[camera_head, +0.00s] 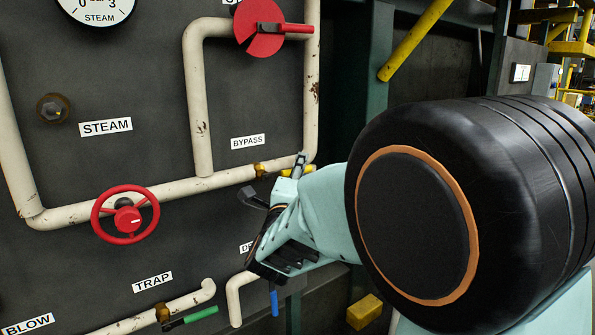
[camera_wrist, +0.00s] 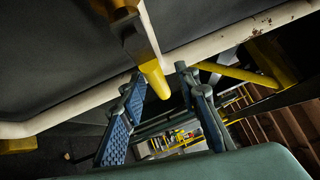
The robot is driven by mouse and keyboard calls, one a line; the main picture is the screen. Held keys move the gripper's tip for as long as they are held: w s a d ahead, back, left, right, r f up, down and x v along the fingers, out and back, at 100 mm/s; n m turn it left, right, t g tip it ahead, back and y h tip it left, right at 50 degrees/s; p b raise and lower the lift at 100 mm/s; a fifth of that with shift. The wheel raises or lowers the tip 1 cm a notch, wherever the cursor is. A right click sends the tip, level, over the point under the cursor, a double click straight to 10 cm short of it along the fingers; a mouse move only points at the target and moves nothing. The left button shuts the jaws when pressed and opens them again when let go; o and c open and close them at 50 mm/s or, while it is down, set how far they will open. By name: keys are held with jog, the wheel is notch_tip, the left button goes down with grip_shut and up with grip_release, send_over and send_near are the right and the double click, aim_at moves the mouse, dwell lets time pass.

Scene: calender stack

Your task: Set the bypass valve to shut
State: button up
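The bypass valve has a brass body (camera_head: 260,169) on the lower cream pipe, below the BYPASS label (camera_head: 247,142). Its yellow lever (camera_head: 285,172) is mostly hidden by my gripper in the head view. In the wrist view the yellow lever (camera_wrist: 153,72) points down the picture from the pipe, its end between my fingertips. My gripper (camera_head: 276,178) is at the lever with its fingers spread. In the wrist view my gripper (camera_wrist: 160,84) shows a finger on each side of the lever, with gaps.
A red handwheel (camera_head: 126,215) sits on the pipe to the left. A red disc valve (camera_head: 260,27) is above. A green lever (camera_head: 201,314) and a blue lever (camera_head: 273,302) are below. Cream pipes (camera_head: 199,110) stand off the dark panel around my gripper.

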grip_shut()
jog(key=shift+f, duration=0.1)
dwell(0.3)
jog(key=s+a+f+m+g+y+p, duration=0.4)
jog(key=a+f+m+g+y+p, duration=0.3)
jog(key=g+p, duration=0.4)
jog(key=f+m+p, duration=0.1)
jog(key=m+p, duration=0.1)
jog(key=p, duration=0.3)
jog(key=shift+s+m+y+p, duration=0.3)
jog(key=shift+s+p, duration=0.05)
jog(key=shift+f, duration=0.1)
dwell(0.6)
grip_release()
jog(key=shift+s+r, duration=0.1)
jog(key=shift+r, duration=0.1)
